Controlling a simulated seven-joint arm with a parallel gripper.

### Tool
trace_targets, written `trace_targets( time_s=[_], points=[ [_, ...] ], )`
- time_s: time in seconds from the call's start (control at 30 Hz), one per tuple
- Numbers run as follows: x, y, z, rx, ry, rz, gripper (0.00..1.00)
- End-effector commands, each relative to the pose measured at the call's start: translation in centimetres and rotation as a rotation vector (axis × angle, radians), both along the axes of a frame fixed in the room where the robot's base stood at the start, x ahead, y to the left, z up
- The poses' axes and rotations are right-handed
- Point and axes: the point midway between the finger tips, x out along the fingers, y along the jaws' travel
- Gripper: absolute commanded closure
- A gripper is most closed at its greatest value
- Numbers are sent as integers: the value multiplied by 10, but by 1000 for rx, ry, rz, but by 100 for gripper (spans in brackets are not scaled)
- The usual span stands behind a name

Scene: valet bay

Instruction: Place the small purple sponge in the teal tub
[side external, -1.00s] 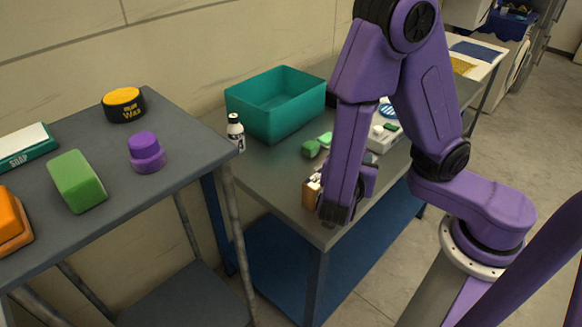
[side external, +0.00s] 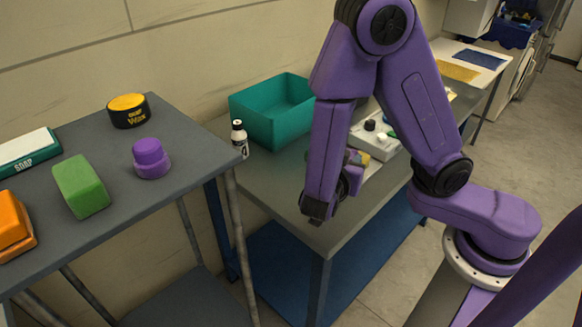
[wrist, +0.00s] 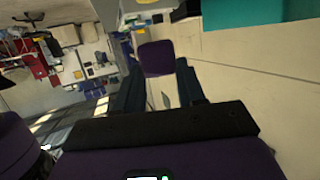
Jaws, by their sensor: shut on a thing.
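The small purple sponge (wrist: 157,58) shows in the wrist view as a dark purple block. It sits between the two dark fingertips of my gripper (wrist: 160,82), which is shut on it. In the side view my gripper (side external: 347,184) is above the front part of the grey table, mostly hidden behind my forearm, and I cannot make out the sponge there clearly. The teal tub (side external: 240,110) stands at the back of the table against the wall, open at the top. Its side also shows at the top right of the wrist view (wrist: 245,14). My gripper is apart from it.
A small white bottle (side external: 239,138) stands beside the tub's near corner. A pale tray (side external: 376,140) with small items lies behind my forearm. A separate shelf (side external: 110,195) at left holds a wax tin (side external: 129,112), a green block (side external: 80,187) and a two-tier purple piece (side external: 151,159).

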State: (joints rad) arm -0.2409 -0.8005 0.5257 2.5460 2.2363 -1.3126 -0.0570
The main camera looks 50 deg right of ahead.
Motion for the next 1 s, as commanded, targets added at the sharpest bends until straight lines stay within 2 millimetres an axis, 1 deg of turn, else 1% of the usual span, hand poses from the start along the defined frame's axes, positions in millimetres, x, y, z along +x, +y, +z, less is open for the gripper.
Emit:
trace_targets(
  time_s=[0.2, 0.6, 0.83, 0.87, 1.0],
  points=[
    [17, -1, 0, -1, 0, -2, 89],
    [36, 1, 0, 0, 0, 0, 89],
    [44, -1, 0, -1, 0, 0, 89],
    [48, -1, 0, 1, -1, -3, 89],
    [76, -2, 0, 0, -3, -4, 89]
  ],
)
